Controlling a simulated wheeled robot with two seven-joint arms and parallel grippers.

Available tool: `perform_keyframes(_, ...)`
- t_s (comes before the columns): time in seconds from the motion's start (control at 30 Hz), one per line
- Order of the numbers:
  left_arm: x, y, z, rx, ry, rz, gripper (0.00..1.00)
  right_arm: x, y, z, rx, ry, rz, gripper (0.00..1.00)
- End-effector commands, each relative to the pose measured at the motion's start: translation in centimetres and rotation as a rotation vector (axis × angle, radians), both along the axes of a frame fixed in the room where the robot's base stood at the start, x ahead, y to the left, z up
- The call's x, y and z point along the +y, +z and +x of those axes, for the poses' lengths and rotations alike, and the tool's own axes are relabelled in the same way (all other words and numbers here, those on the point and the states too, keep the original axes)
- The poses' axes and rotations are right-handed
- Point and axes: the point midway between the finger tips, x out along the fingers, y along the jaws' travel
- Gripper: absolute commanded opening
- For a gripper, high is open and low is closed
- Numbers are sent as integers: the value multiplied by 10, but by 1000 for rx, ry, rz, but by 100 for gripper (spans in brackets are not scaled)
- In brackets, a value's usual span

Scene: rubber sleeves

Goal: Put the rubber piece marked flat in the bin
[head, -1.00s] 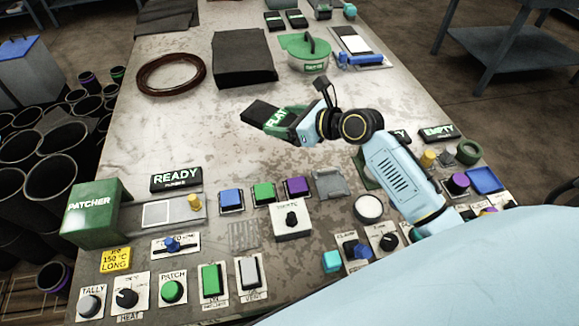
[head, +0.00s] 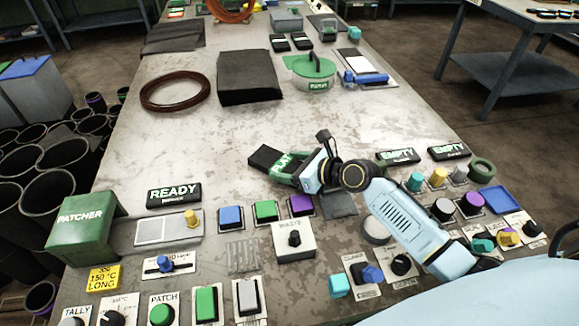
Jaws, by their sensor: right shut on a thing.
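My right gripper (head: 293,172) is shut on a small black rubber piece (head: 264,157). A green label on or beside the piece reads as FLAT, partly blurred. The piece juts out left of the fingers, over the middle of the table, behind the row of coloured buttons. I cannot tell its height above the table. A grey bin with a blue lid (head: 22,68) stands on the floor at the left, beyond the table edge. Several open black round containers (head: 48,190) stand near it. My left gripper is not in view.
The patcher (head: 85,230) and many buttons and knobs fill the table's near part. A dark sheet stack (head: 250,75), a brown ring (head: 175,90) and a green lidded pot (head: 313,72) stand farther back. The table's left middle (head: 165,140) is clear.

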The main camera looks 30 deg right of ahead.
Motion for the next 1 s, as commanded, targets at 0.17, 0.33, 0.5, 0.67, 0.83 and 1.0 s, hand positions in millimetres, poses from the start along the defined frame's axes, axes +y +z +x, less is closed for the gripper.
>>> perform_keyframes(0.17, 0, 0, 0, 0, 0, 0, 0, 0, -3, 0, 2, -1, 1, 71)
perform_keyframes(0.33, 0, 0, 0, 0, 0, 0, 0, 0, -3, 0, 1, 0, 0, 90)
perform_keyframes(0.5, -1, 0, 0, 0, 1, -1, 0, 0, -3, 0, 1, 0, 0, 90)
perform_keyframes(0.67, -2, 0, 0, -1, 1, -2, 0, 0, 2, 0, -1, 1, -2, 90)
perform_keyframes(0.83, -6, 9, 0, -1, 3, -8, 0, -12, 11, -21, 3, 0, -2, 90)
perform_keyframes(1.0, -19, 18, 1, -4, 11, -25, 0, -30, 26, -52, 4, 2, -3, 90)
